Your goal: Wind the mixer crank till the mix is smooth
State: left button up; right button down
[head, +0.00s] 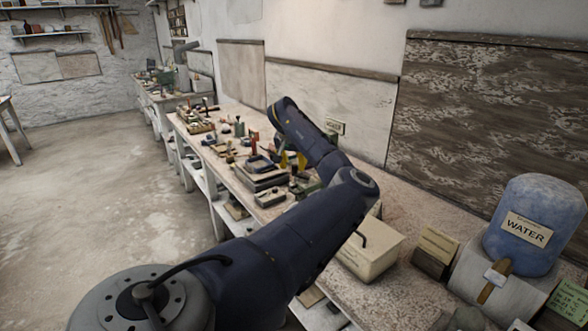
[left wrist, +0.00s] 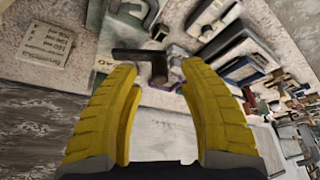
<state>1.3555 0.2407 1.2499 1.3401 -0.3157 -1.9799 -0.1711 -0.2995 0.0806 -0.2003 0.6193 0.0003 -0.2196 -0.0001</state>
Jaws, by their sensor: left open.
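My left gripper (head: 291,160) reaches over the workbench in the head view, its yellow fingers pointing down. In the left wrist view the same gripper (left wrist: 158,67) is open, with its fingers wide apart. A dark T-shaped handle (left wrist: 140,54), which looks like the crank, lies just beyond and between the fingertips. I cannot tell whether a finger touches it. The mixer's body and the mix cannot be made out; my arm covers part of that area in the head view. A green piece (head: 306,187) shows beside the fingers. My right gripper is in neither view.
Dark trays (head: 262,175) and small tools crowd the bench left of my gripper. A cream box (head: 372,262) with a dark rod stands right of my arm. A blue water container (head: 535,250) stands far right. The wall is close behind the bench; open floor (head: 90,190) lies left.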

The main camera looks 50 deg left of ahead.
pick_arm(q)
jog(key=v, duration=0.9)
jog(key=shift+r, duration=0.2)
